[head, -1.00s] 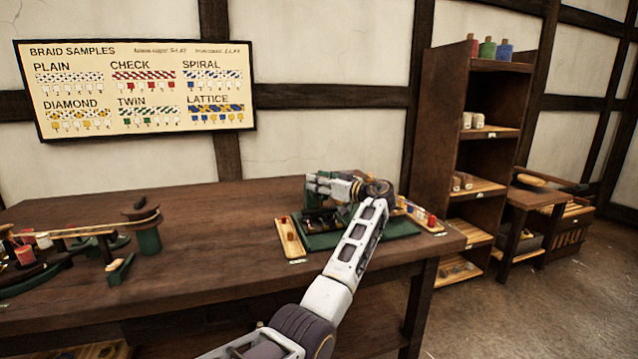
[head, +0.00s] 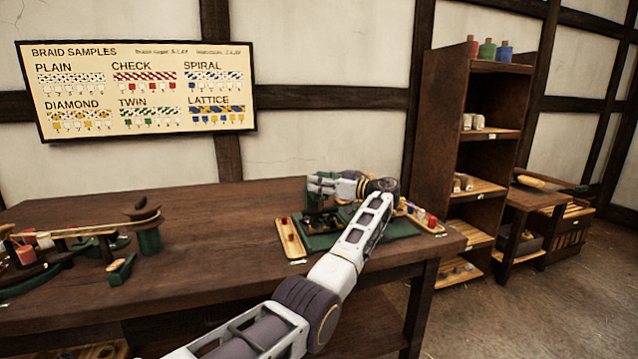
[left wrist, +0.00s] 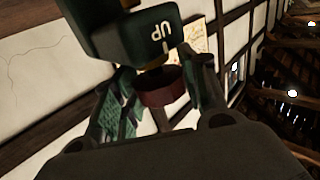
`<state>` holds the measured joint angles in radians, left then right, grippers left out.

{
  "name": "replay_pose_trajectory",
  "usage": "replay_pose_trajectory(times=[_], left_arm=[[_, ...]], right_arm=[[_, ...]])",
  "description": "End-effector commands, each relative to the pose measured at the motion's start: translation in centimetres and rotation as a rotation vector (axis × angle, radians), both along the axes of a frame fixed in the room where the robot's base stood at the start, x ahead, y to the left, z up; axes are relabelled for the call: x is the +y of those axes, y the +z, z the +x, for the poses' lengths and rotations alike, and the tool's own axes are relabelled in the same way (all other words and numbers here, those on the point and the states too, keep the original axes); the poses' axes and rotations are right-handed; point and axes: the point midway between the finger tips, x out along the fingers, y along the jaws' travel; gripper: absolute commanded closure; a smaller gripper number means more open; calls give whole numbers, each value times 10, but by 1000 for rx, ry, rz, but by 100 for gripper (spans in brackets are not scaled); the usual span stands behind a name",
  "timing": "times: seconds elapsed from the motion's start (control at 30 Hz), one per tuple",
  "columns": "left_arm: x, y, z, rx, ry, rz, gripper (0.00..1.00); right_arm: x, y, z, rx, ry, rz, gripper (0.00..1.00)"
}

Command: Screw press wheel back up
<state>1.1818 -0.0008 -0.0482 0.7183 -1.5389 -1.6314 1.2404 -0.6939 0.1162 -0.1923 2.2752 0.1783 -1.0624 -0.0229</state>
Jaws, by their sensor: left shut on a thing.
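The dark green press (head: 319,208) stands on a green mat (head: 402,229) on the workbench. In the left wrist view its green head (left wrist: 135,32) carries the word "UP", seen inverted. A dark red round wheel (left wrist: 162,90) sits under that head between my fingers. My left gripper (head: 340,188) reaches the press from the right, and its two fingers show on either side of the wheel (left wrist: 165,84), shut on it. In the head view the wheel is hidden behind the gripper and press. My right gripper is in neither view.
A wooden tray (head: 290,239) lies left of the mat, and another tray (head: 428,222) with small coloured pieces lies right. A braiding device (head: 100,235) stands on the bench's left. A shelf (head: 440,130) stands right. The bench between device and mat is clear.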

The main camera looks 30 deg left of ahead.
Motion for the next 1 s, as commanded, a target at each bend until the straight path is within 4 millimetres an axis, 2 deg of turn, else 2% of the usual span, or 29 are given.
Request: replay_pose_trajectory(times=[0.43,1.0], left_arm=[[-5,-1,7,2,50,-3,81],[-3,1,0,0,119,5,81]], right_arm=[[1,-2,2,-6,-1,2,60],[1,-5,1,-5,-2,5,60]])
